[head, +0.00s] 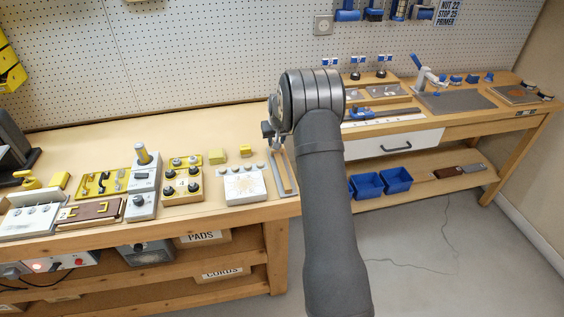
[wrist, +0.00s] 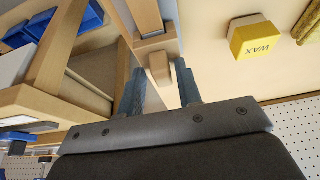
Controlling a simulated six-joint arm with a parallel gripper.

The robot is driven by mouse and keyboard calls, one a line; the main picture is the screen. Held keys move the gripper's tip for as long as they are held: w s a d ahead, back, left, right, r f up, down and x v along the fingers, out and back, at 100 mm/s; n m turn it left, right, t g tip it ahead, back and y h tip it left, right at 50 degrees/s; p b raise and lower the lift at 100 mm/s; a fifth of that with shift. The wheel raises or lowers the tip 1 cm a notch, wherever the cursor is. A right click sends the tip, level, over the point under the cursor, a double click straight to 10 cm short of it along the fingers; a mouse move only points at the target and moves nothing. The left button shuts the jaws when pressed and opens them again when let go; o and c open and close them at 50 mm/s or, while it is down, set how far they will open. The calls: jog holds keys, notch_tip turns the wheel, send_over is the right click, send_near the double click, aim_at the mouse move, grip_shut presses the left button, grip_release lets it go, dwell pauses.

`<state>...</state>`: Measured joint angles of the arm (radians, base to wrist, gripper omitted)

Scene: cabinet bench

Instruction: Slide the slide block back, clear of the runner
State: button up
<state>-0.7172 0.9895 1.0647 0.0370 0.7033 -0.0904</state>
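In the wrist view the slide block (wrist: 155,43) is a pale wooden piece at the upper middle, with a narrow rounded part extending toward my gripper (wrist: 160,82). A brown wooden runner (wrist: 145,14) meets it from the top of the picture. My two blue-grey fingers stand apart, one on each side of the narrow part, with a gap visible on both sides. In the head view the runner (head: 281,172) lies along the right end of the left bench.
A yellow block marked WAX (wrist: 254,37) sits on the bench near my gripper; the head view shows it too (head: 245,151). A white box with knobs (head: 244,185) stands left of the runner. The bench edge and a gap to the right bench are close by.

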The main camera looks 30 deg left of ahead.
jog(key=r, duration=0.4)
jog(key=shift+a, duration=0.2)
notch_tip(320, 180, up, 6)
dwell(0.4)
jog(key=shift+f, duration=0.1)
notch_tip(320, 180, down, 8)
jog(key=shift+f, duration=0.25)
dwell(0.4)
